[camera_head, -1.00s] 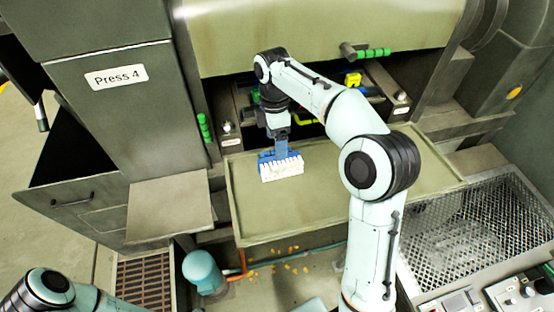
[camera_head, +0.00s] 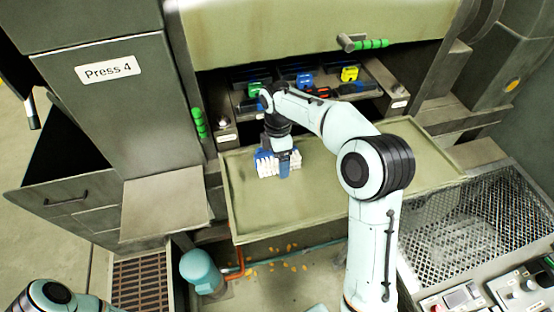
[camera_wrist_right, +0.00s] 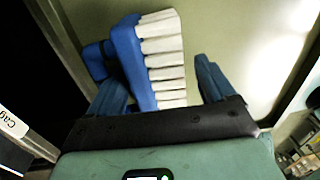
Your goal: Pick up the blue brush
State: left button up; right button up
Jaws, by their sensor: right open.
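The blue brush (camera_head: 266,169) with white bristles lies on the greenish tray (camera_head: 320,205), near its back left. My right gripper (camera_head: 284,164) is at the brush, and its fingers hide part of it. In the right wrist view the brush (camera_wrist_right: 128,58) shows its blue back on the left and its white bristles on the right. There my right gripper (camera_wrist_right: 160,80) is open, with the near part of the brush between its two blue fingers. Whether a finger touches the brush I cannot tell. Of my left arm only a part shows at bottom left; its gripper is out of view.
Behind the tray is the press opening, with a green block (camera_head: 257,86), a blue block (camera_head: 305,79) and a yellow block (camera_head: 349,74) in it. A metal mesh cage (camera_head: 470,225) stands at right. The front and right of the tray are clear.

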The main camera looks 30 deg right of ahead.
jog(key=shift+w, duration=0.1)
jog(key=c, duration=1.1)
jog(key=shift+r, duration=0.15)
pick_arm(q)
jog(key=shift+t, duration=0.3)
jog(key=w+r+p, duration=0.2)
jog(key=w+r, duration=0.1)
jog(key=shift+w, duration=0.25)
pick_arm(e)
notch_tip(320, 180, up, 20)
pick_arm(q)
jog(key=shift+s, duration=0.1)
